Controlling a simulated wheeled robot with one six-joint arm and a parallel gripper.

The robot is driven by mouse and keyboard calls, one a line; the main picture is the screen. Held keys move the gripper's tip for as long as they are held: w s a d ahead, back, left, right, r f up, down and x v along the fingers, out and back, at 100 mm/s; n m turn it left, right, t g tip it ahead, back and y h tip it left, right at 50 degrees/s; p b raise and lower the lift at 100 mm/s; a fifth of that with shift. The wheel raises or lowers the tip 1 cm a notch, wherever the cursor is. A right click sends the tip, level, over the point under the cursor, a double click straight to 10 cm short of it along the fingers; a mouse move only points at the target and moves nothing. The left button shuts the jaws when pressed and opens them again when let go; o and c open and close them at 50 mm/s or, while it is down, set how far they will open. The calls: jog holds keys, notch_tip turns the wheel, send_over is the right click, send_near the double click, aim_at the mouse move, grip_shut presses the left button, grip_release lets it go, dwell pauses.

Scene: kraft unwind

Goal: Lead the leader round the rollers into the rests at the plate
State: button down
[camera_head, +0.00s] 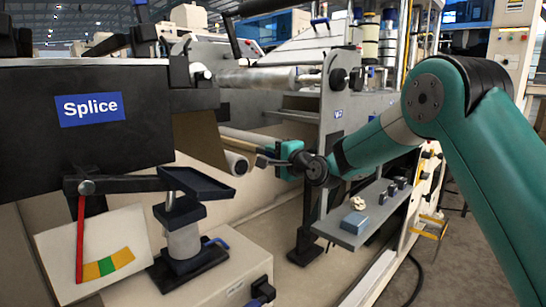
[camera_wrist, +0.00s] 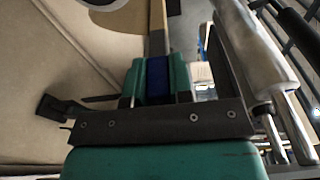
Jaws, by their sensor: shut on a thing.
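My gripper (camera_head: 278,160) is in the middle of the head view, beside the machine's left frame opening. In the wrist view its teal jaws (camera_wrist: 157,82) are shut on a bar with a dark blue part, which I take to be the leader's bar (camera_wrist: 157,40). A tan length of it runs away from the jaws. A pale roller (camera_head: 237,164) ends just left of my gripper. A silver roller (camera_head: 255,80) lies above; a silver roller also shows in the wrist view (camera_wrist: 240,50). I cannot make out the rests clearly.
A grey shelf (camera_head: 350,232) with a blue block (camera_head: 355,222) sits below my arm. A black stand (camera_head: 183,235) and a tilted card (camera_head: 95,252) are at the lower left. A grey upright plate (camera_head: 335,120) is close behind my gripper.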

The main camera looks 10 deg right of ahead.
notch_tip(320, 180, up, 33)
jog(key=p, duration=2.5)
jog(key=r+p, duration=0.2)
jog(key=r, duration=0.1)
jog(key=d+r+p, duration=0.1)
jog(key=r+p, duration=0.1)
jog(key=shift+w, duration=0.35)
